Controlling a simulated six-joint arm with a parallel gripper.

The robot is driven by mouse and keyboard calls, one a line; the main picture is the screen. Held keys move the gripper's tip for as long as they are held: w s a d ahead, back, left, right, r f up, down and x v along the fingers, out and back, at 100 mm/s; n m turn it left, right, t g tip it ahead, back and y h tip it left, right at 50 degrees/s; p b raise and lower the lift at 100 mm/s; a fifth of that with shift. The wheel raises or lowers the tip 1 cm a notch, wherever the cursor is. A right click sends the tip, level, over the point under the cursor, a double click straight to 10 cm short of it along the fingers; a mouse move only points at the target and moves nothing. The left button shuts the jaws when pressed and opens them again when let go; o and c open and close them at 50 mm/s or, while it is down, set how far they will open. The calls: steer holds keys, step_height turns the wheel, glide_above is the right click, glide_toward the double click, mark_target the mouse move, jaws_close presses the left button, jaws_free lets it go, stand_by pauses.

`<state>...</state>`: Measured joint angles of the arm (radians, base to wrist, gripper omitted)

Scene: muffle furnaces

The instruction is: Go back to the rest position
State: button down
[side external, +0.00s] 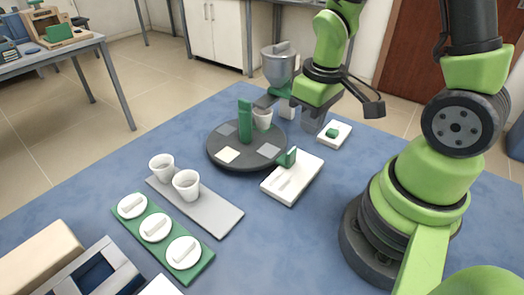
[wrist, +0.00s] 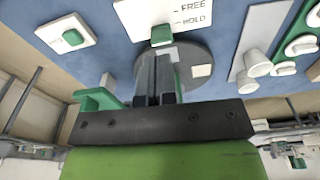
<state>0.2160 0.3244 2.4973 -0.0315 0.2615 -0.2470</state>
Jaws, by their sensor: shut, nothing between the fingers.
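My gripper (wrist: 156,66) is shut and empty, its two dark fingers side by side in the wrist view. In the side view my wrist hangs above the table's far side, beyond the turntable and the white lever plate. The lever plate (side external: 299,185) has a green lever (side external: 287,158). In the wrist view this plate (wrist: 140,17) reads FREE and HOLD.
A white box with a green button (side external: 333,134) stands near my wrist. A grey hopper (side external: 279,66) stands behind the turntable. Two white cups (side external: 186,184) stand on a grey tray (side external: 222,217). A green holder (side external: 133,220) bears white lids. Blue tabletop is bare at the front middle.

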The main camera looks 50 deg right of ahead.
steer(key=s+a+r+m+t+y, duration=0.1)
steer(key=s+a+r+t, duration=0.2)
steer(key=r, duration=0.5)
steer(key=s+a+r+m+t+y, duration=0.1)
steer(key=s+a+r+m+t, duration=0.1)
steer(key=r, duration=0.7)
steer(key=shift+s+a+r+t, duration=0.2)
steer(key=shift+s+a+t, duration=0.35)
steer(key=shift+a, duration=0.5)
